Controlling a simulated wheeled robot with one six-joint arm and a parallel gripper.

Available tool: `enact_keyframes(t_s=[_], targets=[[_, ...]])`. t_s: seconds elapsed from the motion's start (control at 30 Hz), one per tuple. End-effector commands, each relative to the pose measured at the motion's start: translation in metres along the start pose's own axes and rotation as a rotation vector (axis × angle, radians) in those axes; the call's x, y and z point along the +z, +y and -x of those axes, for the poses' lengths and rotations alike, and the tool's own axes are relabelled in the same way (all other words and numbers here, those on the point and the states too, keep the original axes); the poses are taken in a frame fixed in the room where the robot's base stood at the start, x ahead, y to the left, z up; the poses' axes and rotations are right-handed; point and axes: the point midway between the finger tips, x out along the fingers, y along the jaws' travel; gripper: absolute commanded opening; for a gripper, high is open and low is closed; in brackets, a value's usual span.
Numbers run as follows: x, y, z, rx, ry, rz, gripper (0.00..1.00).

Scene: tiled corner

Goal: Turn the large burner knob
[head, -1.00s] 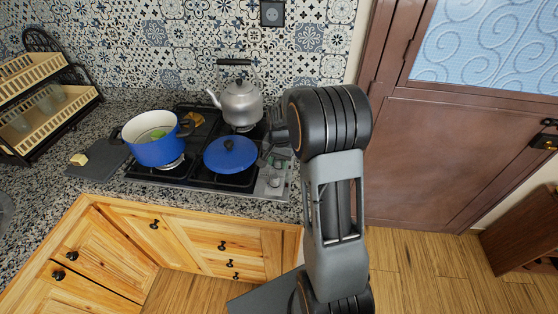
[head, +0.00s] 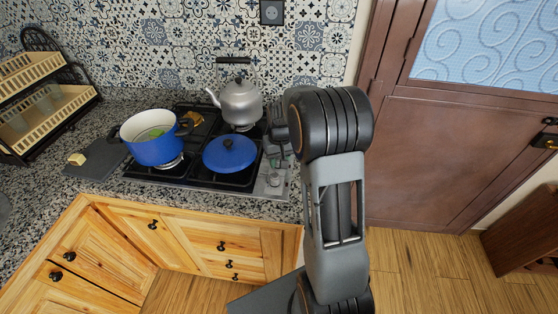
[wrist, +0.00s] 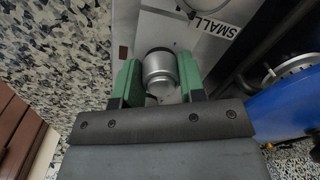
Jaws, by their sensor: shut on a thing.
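My gripper (wrist: 160,85) has its two green fingers on either side of a round silver-grey knob (wrist: 159,68) and is shut on it in the wrist view. The knob sits on the metal control strip of the stove (head: 150,181). A label reading "SMALL" is printed on the strip up and right of this knob. Another knob (wrist: 187,7) is partly cut off at the top edge. No label for the held knob is legible, so I cannot tell which burner it serves. In the head view my gripper (head: 279,156) is over the stove's right side, partly behind my arm.
A blue lidded pan (head: 229,153) stands just left of the controls. A grey kettle (head: 240,103) is behind it and an open blue pot (head: 155,145) further left. A cutting board (head: 97,160) lies on the speckled counter. A brown door (head: 450,150) is to the right.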

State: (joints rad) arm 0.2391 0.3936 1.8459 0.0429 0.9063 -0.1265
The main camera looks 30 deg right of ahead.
Motion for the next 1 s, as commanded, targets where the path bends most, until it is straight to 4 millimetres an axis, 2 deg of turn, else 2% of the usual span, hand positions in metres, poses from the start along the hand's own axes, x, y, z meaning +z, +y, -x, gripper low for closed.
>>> enact_keyframes(t_s=[0.4,1.0], targets=[[-0.0009,0.0002,0.0007,0.000,-0.006,0.244,0.14],[-0.0010,0.0005,0.0009,0.000,-0.008,0.311,0.14]])
